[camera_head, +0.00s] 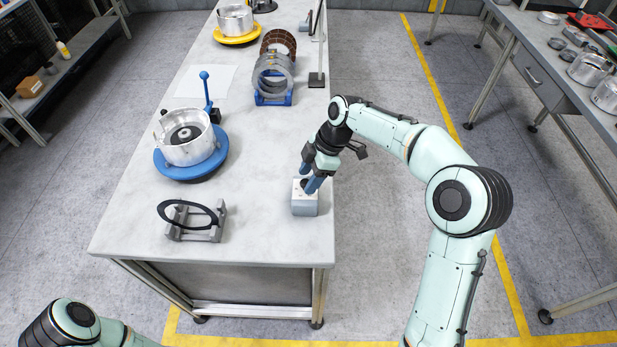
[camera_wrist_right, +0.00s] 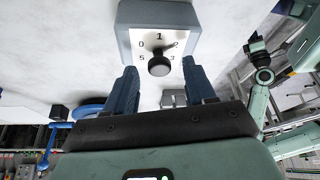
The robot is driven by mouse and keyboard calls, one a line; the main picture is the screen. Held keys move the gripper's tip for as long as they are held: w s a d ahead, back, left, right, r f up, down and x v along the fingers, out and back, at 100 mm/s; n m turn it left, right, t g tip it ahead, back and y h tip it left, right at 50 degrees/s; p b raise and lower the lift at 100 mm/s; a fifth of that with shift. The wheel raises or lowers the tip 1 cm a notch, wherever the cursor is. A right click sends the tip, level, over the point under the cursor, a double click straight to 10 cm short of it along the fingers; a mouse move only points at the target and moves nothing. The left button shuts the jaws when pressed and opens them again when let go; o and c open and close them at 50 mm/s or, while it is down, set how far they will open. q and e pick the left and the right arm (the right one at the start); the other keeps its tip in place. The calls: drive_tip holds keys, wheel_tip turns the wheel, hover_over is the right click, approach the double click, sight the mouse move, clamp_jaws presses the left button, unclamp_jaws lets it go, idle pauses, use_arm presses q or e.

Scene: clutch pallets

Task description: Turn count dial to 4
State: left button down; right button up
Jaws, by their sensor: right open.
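The count dial is a small light-grey box (camera_head: 304,206) near the table's front right corner. In the right wrist view its white face (camera_wrist_right: 168,45) carries printed numbers; I can read 0, 1, 3 and 5. A round black knob (camera_wrist_right: 159,66) sits at the middle of the face, and its pointer seems to lean up and right of the 1; the exact setting is unclear. My right gripper (camera_head: 310,178) is open at the dial, its two blue fingers on either side of the knob with gaps visible. My left gripper is out of view; only part of that arm shows.
On the table (camera_head: 262,243), a black ring on a grey stand (camera_head: 196,222) and a blue turntable with a metal drum (camera_head: 186,140) stand left of the dial. Grey rings in a blue rack (camera_head: 273,78) stand farther back. The surface around the dial is clear.

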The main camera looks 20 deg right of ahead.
drive_tip(key=shift+w+a+f, duration=0.1)
drive_tip(key=shift+f, duration=0.2)
clamp_jaws()
